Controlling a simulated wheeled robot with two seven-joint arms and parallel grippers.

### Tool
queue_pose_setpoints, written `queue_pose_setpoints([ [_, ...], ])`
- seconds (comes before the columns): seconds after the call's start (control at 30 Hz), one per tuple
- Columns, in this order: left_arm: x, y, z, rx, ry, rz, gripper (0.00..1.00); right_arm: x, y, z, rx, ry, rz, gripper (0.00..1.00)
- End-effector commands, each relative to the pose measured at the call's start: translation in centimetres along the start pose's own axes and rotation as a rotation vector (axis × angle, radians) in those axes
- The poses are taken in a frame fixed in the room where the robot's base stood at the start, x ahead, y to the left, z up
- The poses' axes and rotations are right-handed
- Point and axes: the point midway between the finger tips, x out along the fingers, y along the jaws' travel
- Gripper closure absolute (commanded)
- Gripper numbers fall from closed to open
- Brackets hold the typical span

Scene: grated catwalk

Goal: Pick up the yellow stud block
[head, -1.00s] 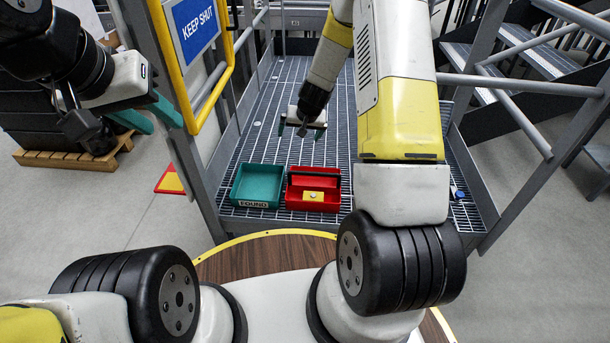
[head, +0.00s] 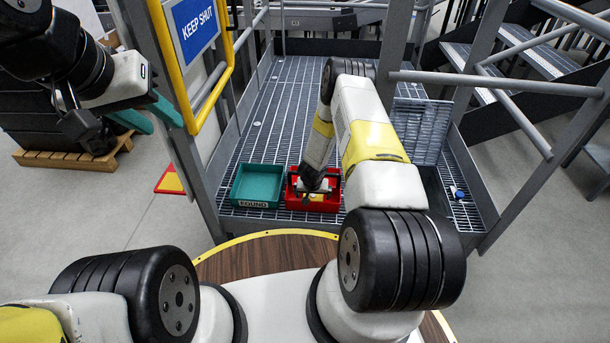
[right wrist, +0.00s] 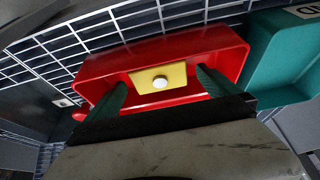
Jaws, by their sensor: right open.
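The yellow stud block (right wrist: 158,79), with a round white stud on its face, lies inside the red tote (right wrist: 225,48). In the head view the red tote (head: 331,204) stands on the grating, and my right gripper (head: 316,188) is over it, covering most of the block. In the right wrist view my right gripper (right wrist: 160,92) is open, with one green fingertip on each side of the block and gaps between. I cannot tell its height above the block. My left gripper (head: 157,117) is far to the left, with its two green fingers apart, open and empty.
A teal bin (head: 258,184) labelled FOUND stands just left of the red tote. A small blue-and-white item (head: 457,192) lies at the grating's right edge. Railings and a yellow-framed KEEP SHUT gate (head: 194,40) border the catwalk. Bare grating (head: 290,110) lies behind the bins.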

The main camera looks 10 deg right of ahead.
Motion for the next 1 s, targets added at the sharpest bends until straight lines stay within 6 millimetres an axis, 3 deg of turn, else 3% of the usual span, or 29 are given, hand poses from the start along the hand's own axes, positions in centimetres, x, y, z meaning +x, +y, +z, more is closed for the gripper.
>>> queue_pose_setpoints([
  [0.2,0.0,0.0,0.0,0.0,0.0,0.0,0.64,2.7,0.1,0.1,-0.001,-0.001,-0.001,0.0],
  [0.47,0.0,0.0,0.0,0.0,0.0,0.0,0.64,2.8,0.1,0.0,0.0,-0.001,-0.001,0.0],
  [0.8,0.0,0.0,0.0,0.0,0.0,0.0,0.64,2.8,0.1,0.0,0.0,-0.001,-0.001,0.67],
  [1.0,0.0,0.0,0.0,0.0,0.0,0.0,0.64,2.8,0.1,-0.1,0.0,0.0,-0.001,0.68],
])
